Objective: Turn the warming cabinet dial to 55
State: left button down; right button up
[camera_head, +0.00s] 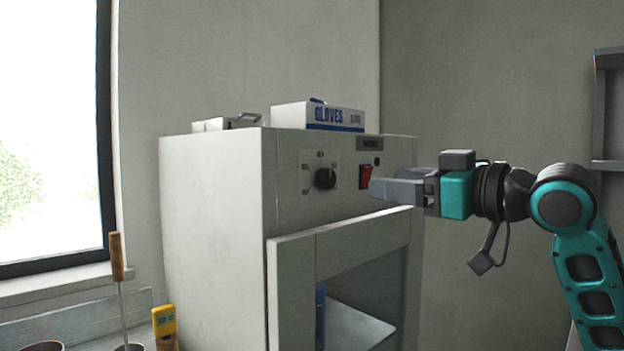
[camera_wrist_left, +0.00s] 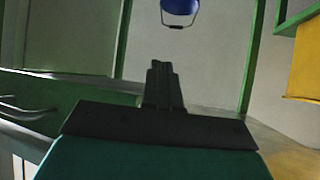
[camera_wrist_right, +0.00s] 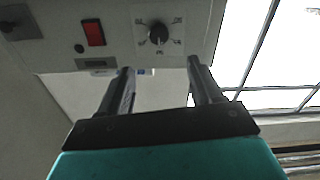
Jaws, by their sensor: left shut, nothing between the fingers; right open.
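The warming cabinet (camera_head: 215,220) is a pale box with a black round dial (camera_head: 325,178) on its upper front panel, among printed marks. The dial also shows in the right wrist view (camera_wrist_right: 158,34), upside down; I cannot read its setting. A red switch (camera_head: 366,177) sits to the right of the dial. My right gripper (camera_head: 374,188) is level with the panel, in front of the switch. In the right wrist view its two fingers (camera_wrist_right: 158,82) are spread and empty, apart from the dial. My left gripper (camera_wrist_left: 163,66) is shut and empty, away from the cabinet.
A glove box (camera_head: 318,116) and a small item (camera_head: 228,123) lie on the cabinet top. A wooden-handled tool (camera_head: 117,258) and a yellow device (camera_head: 164,322) are at the lower left.

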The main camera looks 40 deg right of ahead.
aim_at(330, 177)
jog(key=w, duration=0.3)
jog(key=w+p, duration=0.1)
jog(key=w, duration=0.3)
jog(key=w+p, duration=0.1)
jog(key=w, duration=0.3)
jog(key=shift+a+r, duration=0.1)
jog(key=shift+a, duration=0.3)
jog(key=shift+w, duration=0.8)
jog(key=shift+a, duration=0.1)
jog(key=c, duration=1.1)
